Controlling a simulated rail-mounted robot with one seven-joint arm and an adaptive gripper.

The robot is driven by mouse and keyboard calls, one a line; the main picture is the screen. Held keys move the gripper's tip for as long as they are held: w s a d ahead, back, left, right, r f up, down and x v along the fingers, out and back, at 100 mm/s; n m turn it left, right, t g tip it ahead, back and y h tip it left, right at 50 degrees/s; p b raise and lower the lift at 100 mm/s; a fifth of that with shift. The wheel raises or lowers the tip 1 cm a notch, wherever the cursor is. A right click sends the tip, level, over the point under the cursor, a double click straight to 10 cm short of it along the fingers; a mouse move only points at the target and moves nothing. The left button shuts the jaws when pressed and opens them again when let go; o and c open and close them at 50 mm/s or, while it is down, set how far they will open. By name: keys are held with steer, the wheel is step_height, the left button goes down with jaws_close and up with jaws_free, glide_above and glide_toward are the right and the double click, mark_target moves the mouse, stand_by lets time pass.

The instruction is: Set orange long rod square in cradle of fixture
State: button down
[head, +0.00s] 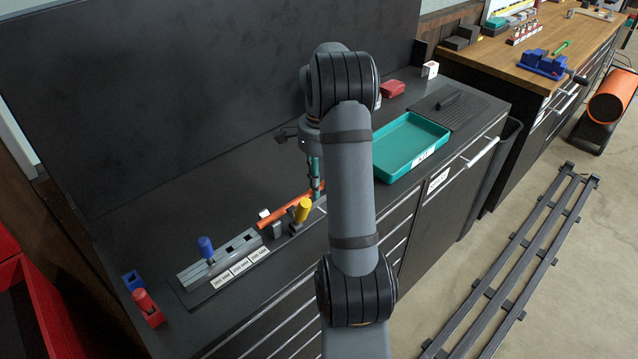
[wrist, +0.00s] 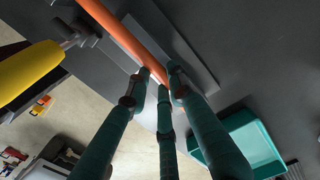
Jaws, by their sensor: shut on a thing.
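The orange long rod (head: 285,209) slants across the counter beside the fixture in the head view. It also shows in the wrist view (wrist: 142,42), running from top left down to my fingers. My gripper (head: 316,188) has teal fingers and is shut on the rod near its right end; the fingertips meet it in the wrist view (wrist: 160,78). The fixture (head: 277,229) shows as small dark grey blocks with a yellow handle (head: 303,210) beside the rod. The handle is large at left in the wrist view (wrist: 28,72). Whether the rod touches the cradle cannot be told.
Red (head: 147,307) and blue (head: 133,281) blocks sit at the front-left edge. A teal tray (head: 408,147) lies to the right.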

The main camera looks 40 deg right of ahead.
steer(key=c, duration=1.5)
jaws_free()
steer(key=shift+o, duration=0.2)
step_height(320, 180, up, 12)
steer(key=shift+d, duration=0.15)
steer(key=shift+f, duration=0.1)
step_height(320, 180, down, 12)
steer(key=shift+r, duration=0.3)
steer(key=shift+r, duration=0.1)
